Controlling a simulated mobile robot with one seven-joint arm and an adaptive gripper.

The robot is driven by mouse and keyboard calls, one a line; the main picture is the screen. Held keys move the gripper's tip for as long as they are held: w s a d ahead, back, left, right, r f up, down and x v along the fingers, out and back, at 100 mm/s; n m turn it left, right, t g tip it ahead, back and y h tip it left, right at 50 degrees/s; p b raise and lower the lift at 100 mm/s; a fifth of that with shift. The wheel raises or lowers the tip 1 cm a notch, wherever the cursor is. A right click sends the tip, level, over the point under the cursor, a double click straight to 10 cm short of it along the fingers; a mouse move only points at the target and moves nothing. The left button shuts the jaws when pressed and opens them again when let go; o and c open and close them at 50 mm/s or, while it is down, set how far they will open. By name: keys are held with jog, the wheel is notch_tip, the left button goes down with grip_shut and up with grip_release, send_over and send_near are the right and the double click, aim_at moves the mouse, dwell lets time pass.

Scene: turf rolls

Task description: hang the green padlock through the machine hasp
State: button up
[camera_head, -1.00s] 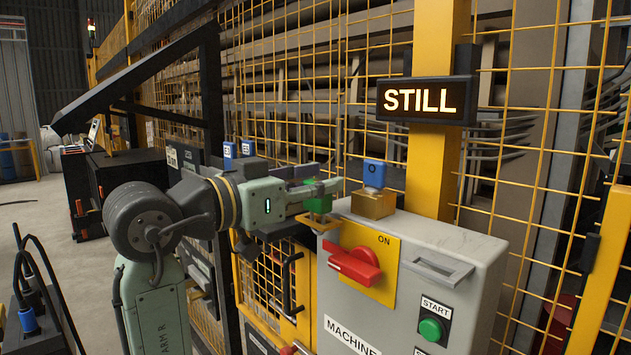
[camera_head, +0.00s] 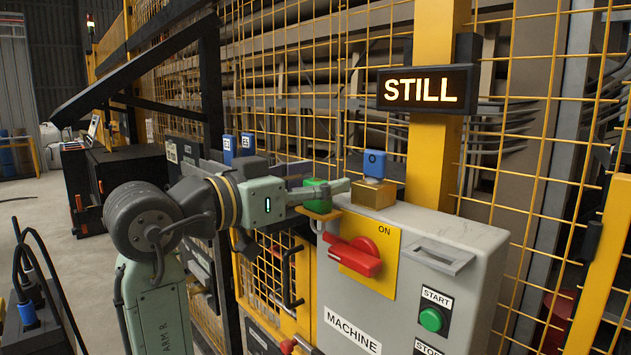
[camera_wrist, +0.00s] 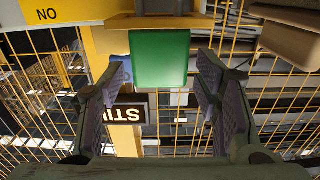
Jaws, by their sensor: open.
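The green padlock (camera_head: 317,196) is upright at the left end of the machine box, on or just above a yellow-orange bracket (camera_head: 318,214) that looks like the hasp. A small grey piece shows below the bracket; I cannot tell if it is the shackle through the hasp. My gripper (camera_wrist: 164,85) is open, with one finger on each side of the padlock. In the wrist view, which is upside down, the padlock's green body (camera_wrist: 160,60) has visible gaps to both fingers and meets the yellow part. The padlock's far side is hidden.
The grey machine box (camera_head: 470,270) carries a red switch handle (camera_head: 355,258) on a yellow plate and a green START button (camera_head: 431,319). Yellow mesh fence is behind.

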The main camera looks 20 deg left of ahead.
jog(key=v, duration=1.2)
dwell(0.3)
